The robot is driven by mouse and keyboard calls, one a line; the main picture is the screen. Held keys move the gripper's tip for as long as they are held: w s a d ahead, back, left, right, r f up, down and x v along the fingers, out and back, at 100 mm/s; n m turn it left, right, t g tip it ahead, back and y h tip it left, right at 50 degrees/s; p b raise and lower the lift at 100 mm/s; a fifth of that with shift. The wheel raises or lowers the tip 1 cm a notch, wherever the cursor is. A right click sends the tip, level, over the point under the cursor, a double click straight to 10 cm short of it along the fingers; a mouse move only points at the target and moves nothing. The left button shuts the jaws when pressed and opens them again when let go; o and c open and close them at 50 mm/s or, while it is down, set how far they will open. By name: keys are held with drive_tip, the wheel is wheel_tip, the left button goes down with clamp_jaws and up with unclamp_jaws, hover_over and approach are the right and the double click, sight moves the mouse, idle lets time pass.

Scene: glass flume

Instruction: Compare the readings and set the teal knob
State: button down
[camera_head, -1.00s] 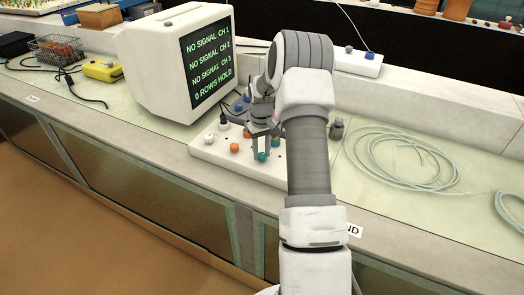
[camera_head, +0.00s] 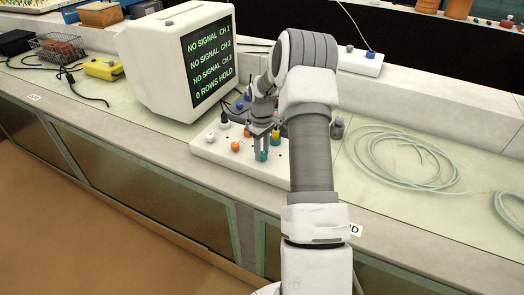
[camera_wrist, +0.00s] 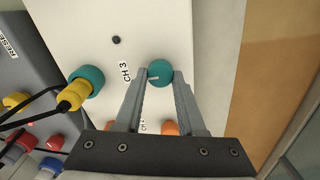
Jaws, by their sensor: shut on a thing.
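My gripper (camera_head: 262,148) reaches down to the white panel (camera_head: 213,153) and is shut on a teal knob (camera_wrist: 160,73) beside the label "CH 3". One finger is on each side of the knob, which has a pale pointer line. In the head view the teal knob (camera_head: 262,156) shows low between the fingers. Two orange knobs sit along the same panel, one (camera_wrist: 170,128) partly hidden by my gripper. A white monitor (camera_head: 165,62) shows "NO SIGNAL" for CH 1, CH 2 and CH 3, then "0 ROWS HOLD".
A teal and yellow plug (camera_wrist: 87,82) with a black lead is beside the CH 3 label. A grey box (camera_wrist: 35,75) with coloured plugs adjoins the panel. Coiled pale hose (camera_head: 400,160) lies at right; a yellow device (camera_head: 103,69) and wire basket (camera_head: 57,48) stand at left.

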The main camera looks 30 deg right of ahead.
sight(262, 153)
drive_tip(key=c, duration=0.5)
unclamp_jaws()
wheel_tip(262, 153, up, 18)
drive_tip(key=p, duration=0.1)
drive_tip(key=shift+f, duration=0.25)
idle(0.3)
